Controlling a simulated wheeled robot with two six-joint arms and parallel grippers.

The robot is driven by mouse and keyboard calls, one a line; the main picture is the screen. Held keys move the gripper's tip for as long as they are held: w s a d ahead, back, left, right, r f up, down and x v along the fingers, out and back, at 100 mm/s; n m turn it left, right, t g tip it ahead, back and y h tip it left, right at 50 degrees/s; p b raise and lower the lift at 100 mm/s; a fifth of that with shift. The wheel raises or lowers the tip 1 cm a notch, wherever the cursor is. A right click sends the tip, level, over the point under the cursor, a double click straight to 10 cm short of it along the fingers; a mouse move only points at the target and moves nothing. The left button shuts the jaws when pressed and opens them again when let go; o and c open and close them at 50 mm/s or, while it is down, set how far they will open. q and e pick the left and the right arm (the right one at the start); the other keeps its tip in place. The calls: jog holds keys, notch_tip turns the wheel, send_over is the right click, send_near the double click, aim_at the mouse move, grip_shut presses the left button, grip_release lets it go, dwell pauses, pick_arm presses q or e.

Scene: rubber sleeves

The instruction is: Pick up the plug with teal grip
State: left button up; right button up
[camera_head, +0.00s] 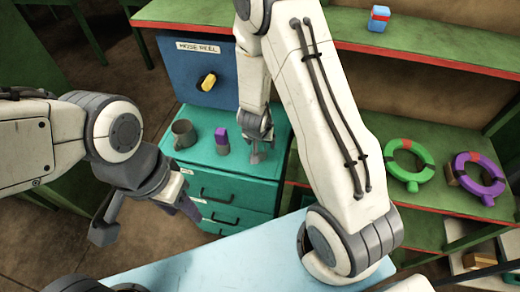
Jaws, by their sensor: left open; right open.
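I cannot make out a plug with a teal grip in the head view. A small grey plug-like piece with a purple top (222,141) stands upright on the teal cabinet top (205,166). My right gripper (257,158) points down over the same cabinet top, to the right of the purple-topped piece and apart from it. It is open, and nothing clear shows between its fingers. My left gripper (148,220) is open and empty, low at the left in front of the cabinet, away from the cabinet top.
A grey mug (183,134) stands left of the purple-topped piece. Behind is a blue "HOSE REEL" panel (222,94) with a yellow knob (208,82). Green shelves at right hold a green ring (424,156), a purple ring (493,182) and a blue-red block (378,18).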

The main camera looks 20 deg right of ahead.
grip_shut()
dwell(0.4)
